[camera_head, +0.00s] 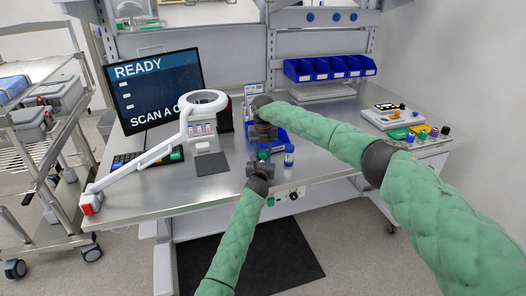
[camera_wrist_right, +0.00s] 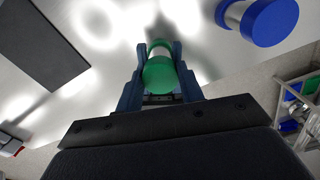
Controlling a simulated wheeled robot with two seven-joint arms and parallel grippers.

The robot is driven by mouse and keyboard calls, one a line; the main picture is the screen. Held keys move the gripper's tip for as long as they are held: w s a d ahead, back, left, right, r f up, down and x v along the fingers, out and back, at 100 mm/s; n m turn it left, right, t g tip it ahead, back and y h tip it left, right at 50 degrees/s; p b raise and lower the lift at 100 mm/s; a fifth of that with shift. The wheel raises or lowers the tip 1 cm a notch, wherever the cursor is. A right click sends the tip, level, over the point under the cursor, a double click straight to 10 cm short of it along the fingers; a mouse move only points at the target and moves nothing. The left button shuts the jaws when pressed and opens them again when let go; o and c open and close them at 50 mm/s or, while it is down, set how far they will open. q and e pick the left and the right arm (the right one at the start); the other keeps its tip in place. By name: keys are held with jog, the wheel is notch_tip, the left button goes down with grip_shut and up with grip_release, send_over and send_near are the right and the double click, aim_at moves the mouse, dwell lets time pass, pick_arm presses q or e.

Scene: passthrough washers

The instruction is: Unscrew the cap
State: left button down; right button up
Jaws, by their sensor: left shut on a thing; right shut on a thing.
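A small cylinder with a green end (camera_wrist_right: 158,75) and a paler middle is between the fingers of my right gripper (camera_wrist_right: 160,60) in the right wrist view. In the head view a small green part (camera_head: 263,155) shows between my two grippers, which meet over the front of the bench. My right gripper (camera_head: 263,137), on the arm from the right, is just above it and shut on the cylinder. My left gripper (camera_head: 258,166), on the arm from below, is shut on the piece just under it. The fingers hide most of the piece and the join between cap and body.
A blue-capped bottle (camera_head: 289,155) stands close to the right of the grippers; it also shows in the right wrist view (camera_wrist_right: 260,18). A white ring-topped stand (camera_head: 205,105) and a monitor (camera_head: 155,88) are to the left. A rack of coloured caps (camera_head: 425,135) lies right.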

jog(key=n, duration=0.4)
jog(key=shift+d, duration=0.1)
jog(key=n, duration=1.1)
jog(key=shift+w+r+n, duration=0.1)
jog(key=shift+n, duration=0.2)
pick_arm(q)
jog(key=shift+f, duration=0.1)
pick_arm(e)
jog(key=shift+r, duration=0.3)
jog(key=shift+r, duration=0.35)
jog(key=shift+r, duration=0.55)
